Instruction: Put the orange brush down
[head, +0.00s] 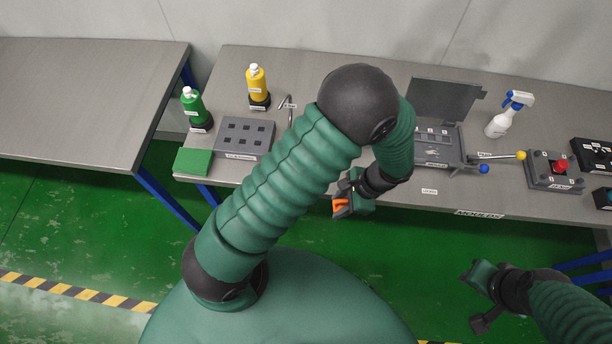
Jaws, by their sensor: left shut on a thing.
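My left gripper (346,207) is near the table's front edge, at the middle of the picture. It is shut on the orange brush (341,203), of which only a small orange part shows between the fingers. The rest of the brush is hidden by the gripper. My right gripper (478,298) is at the lower right, over the green floor and apart from the table. Its fingers are spread and nothing shows between them.
The grey table (320,66) holds a green bottle (194,108), a yellow bottle (257,86), a grey block with holes (245,138), a green pad (193,162), an open case (436,143), a spray bottle (504,118) and a red-button box (556,170). Another table (80,95) stands left.

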